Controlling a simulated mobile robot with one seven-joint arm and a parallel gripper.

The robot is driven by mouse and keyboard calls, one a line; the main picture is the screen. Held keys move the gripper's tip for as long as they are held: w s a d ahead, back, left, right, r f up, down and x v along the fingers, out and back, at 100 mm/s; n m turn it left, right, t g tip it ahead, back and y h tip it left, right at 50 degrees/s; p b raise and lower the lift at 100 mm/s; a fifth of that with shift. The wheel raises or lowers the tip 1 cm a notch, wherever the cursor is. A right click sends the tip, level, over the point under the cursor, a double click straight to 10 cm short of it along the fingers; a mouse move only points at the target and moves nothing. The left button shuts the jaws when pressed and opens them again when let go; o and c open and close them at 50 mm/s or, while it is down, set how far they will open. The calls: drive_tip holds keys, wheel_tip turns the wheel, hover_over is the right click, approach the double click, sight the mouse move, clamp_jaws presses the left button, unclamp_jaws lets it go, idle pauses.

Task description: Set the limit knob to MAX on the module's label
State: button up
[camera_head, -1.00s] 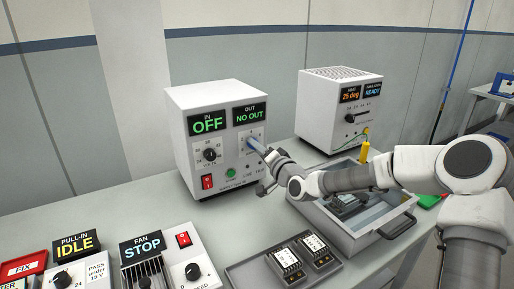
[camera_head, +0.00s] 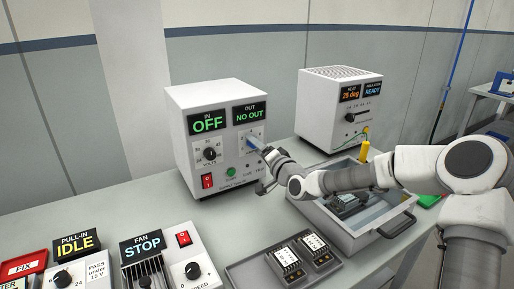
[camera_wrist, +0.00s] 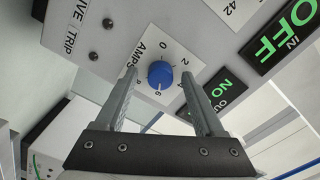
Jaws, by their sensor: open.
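The blue knob (camera_wrist: 161,74), marked AMPS, sits on the white power box (camera_head: 188,128). The numbers 0, 2 and 6 can be read around it in the wrist view. The direction of its pointer is hard to make out. My gripper (camera_wrist: 158,78) is open, with one finger on each side of the knob and a gap visible around it. In the head view my gripper (camera_head: 262,150) is at the box's front and partly covers the knob. Two modules (camera_head: 289,262) with white labels lie in a dark tray (camera_head: 250,277); their print is too small to read.
The box displays read OFF and NO OUT. A VOLTS knob (camera_head: 210,154) and red switch (camera_head: 207,181) are on the box's left side. A second white box (camera_head: 318,110) stands behind right. A grey bin (camera_head: 347,233) lies under my arm.

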drive_tip(key=p+v, duration=0.2)
drive_tip(key=v, duration=1.5)
drive_tip(key=shift+s+d, duration=0.2)
